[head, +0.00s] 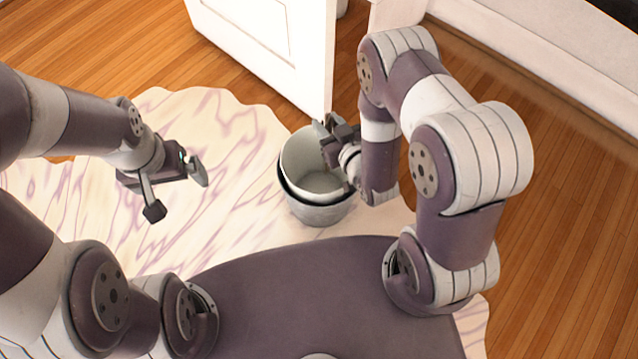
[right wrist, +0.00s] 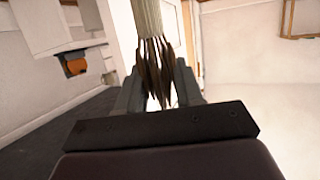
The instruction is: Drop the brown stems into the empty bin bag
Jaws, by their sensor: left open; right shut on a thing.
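The bin (head: 320,214) stands on the pale rug, a round grey container with a dark rim band and a light liner (head: 303,165) inside, which looks empty. My right gripper (head: 332,142) is at the bin's upper right rim, over its opening. In the right wrist view it is shut on the brown stems (right wrist: 155,72), a bundle with dark pointed brown ends and a paler upper part. The stems are not clearly visible in the head view. My left gripper (head: 177,192) is open and empty above the rug, left of the bin.
A white door or cabinet panel (head: 270,45) stands just behind the bin. A white wall base (head: 530,75) runs along the upper right. The marbled rug (head: 235,130) left of the bin is clear, and wooden floor (head: 560,200) lies open at right.

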